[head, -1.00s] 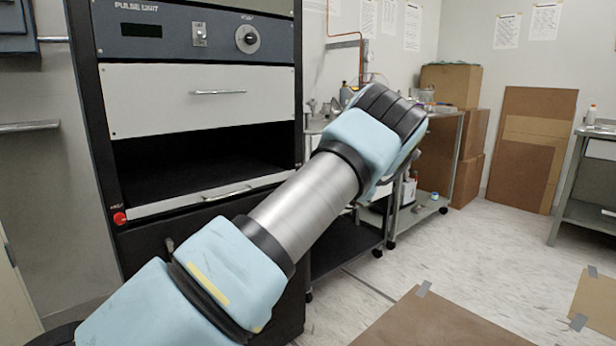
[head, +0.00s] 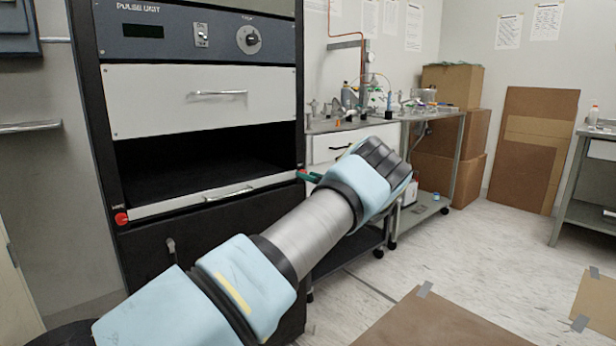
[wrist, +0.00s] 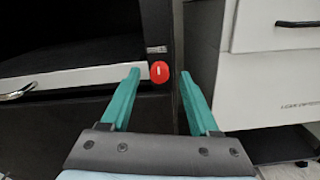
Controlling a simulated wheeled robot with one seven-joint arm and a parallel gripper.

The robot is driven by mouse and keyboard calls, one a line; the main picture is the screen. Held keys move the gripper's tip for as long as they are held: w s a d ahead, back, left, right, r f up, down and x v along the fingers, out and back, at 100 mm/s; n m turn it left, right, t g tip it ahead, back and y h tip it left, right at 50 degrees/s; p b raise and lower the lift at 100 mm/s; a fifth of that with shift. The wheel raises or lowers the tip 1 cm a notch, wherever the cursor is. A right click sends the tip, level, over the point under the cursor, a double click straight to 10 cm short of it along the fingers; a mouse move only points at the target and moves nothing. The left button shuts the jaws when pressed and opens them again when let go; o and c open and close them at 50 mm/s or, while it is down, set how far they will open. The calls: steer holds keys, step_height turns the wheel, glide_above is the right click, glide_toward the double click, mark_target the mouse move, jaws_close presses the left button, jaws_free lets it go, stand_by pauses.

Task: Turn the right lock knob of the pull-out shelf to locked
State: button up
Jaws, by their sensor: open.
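The right lock knob (wrist: 159,72) is a red round knob with a short white, roughly upright mark, at the right end of the pull-out shelf (wrist: 75,77) in the wrist view. My gripper (wrist: 160,74) is open, its two green fingers pointing at the knob, one on each side with gaps between. I cannot tell how deep the fingertips reach. In the head view my gripper (head: 308,176) is at the cabinet's right edge, and the right knob cannot be made out there. The shelf (head: 170,204) also shows its red left knob (head: 121,218).
The shelf handle (wrist: 18,92) is left of my fingers. A white drawer unit (wrist: 280,80) stands close on the right. A cluttered bench (head: 345,128) is behind my arm. The dark bay (head: 200,160) above the shelf is empty.

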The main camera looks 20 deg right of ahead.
steer(key=shift+w+a, duration=0.2)
steer(key=shift+w, duration=0.1)
steer(key=shift+c, duration=0.4)
jaws_close()
